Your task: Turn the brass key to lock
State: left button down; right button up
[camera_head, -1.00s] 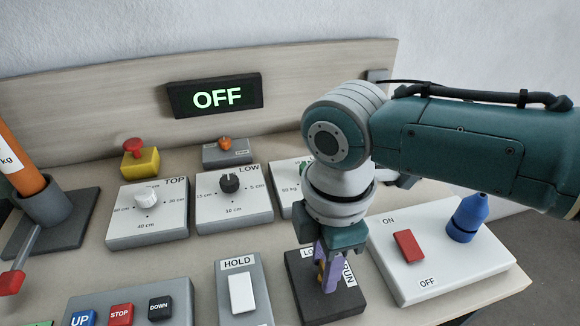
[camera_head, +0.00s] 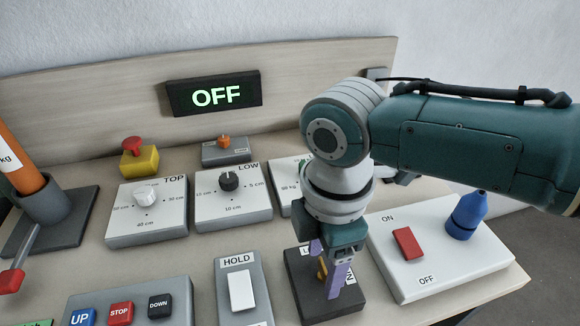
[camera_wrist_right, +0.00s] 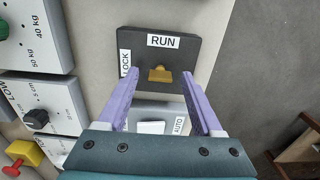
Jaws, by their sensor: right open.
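The brass key (camera_head: 322,268) sits in a dark switch block (camera_head: 330,308). In the right wrist view the brass key (camera_wrist_right: 160,75) stands in the block's middle, with a RUN label (camera_wrist_right: 163,41) above it and a LOCK label (camera_wrist_right: 125,63) to its left. My right gripper (camera_head: 327,264) points down over the block. Its purple fingers are apart, one on each side of the key, with visible gaps in the wrist view (camera_wrist_right: 159,79). In the head view the fingers partly hide the key and the labels. My left gripper is not in view.
A white ON/OFF box with a red rocker (camera_head: 408,244) and a blue bottle-shaped object (camera_head: 466,216) stand to the right. A HOLD switch (camera_head: 241,290) is left of the block. Dial boxes (camera_head: 233,208) stand behind. A display (camera_head: 214,95) reads OFF.

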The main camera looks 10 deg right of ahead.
aim_at(323, 267)
jog(key=shift+r, duration=0.1)
jog(key=shift+r, duration=0.35)
notch_tip(323, 267, up, 8)
jog(key=shift+f+p, duration=0.15)
jog(key=shift+p, duration=0.75)
jog(key=shift+r, duration=0.65)
jog(key=shift+s, duration=0.1)
